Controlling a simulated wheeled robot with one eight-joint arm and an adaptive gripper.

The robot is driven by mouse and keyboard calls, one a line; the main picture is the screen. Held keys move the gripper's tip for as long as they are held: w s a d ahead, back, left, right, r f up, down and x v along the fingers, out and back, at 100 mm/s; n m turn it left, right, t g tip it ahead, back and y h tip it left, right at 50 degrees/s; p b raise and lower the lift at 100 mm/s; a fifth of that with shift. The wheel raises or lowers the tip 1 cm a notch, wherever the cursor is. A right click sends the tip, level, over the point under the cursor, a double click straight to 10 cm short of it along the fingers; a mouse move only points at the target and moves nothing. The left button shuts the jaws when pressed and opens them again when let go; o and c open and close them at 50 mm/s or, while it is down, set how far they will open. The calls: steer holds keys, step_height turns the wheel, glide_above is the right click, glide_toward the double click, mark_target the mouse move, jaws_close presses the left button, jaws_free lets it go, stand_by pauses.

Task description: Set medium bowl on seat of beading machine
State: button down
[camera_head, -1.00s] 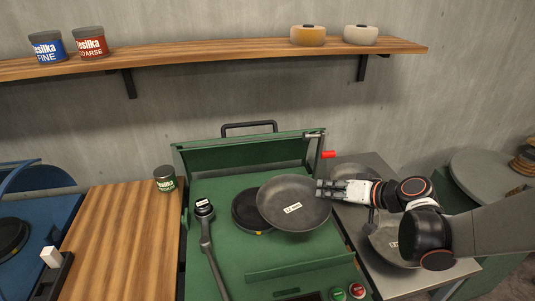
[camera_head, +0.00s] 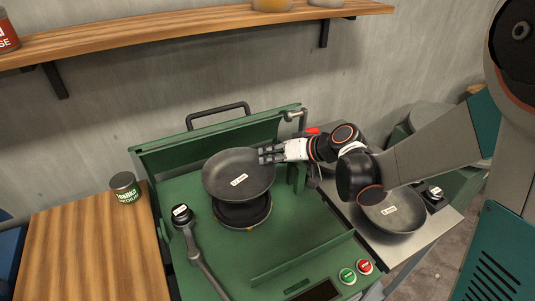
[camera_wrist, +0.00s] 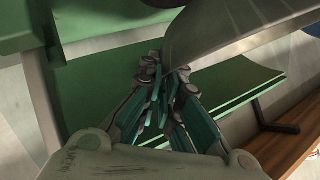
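The grey bowl (camera_head: 225,170) with a small white label is held above the green beading machine (camera_head: 285,225). It covers the back part of the machine's round black seat (camera_head: 243,213); the seat's front edge shows below it. Whether bowl and seat touch is hard to tell. My gripper (camera_head: 268,155) is shut on the bowl's right rim, reaching in from the right. In the wrist view its fingers (camera_wrist: 170,92) close on the edge of the grey bowl (camera_wrist: 215,28). The label's text is too small to read.
A black-headed lever arm (camera_head: 182,215) stands left of the seat. Another grey bowl (camera_head: 393,213) lies on the metal side table (camera_head: 345,208) at right. Green and red buttons (camera_head: 356,270) sit at the machine's front.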

steer(key=shift+f+b, duration=2.9)
steer(key=shift+f, duration=0.9)
steer(key=c, duration=1.7)
jaws_free()
steer(key=shift+d, duration=0.1)
steer(key=v, duration=1.2)
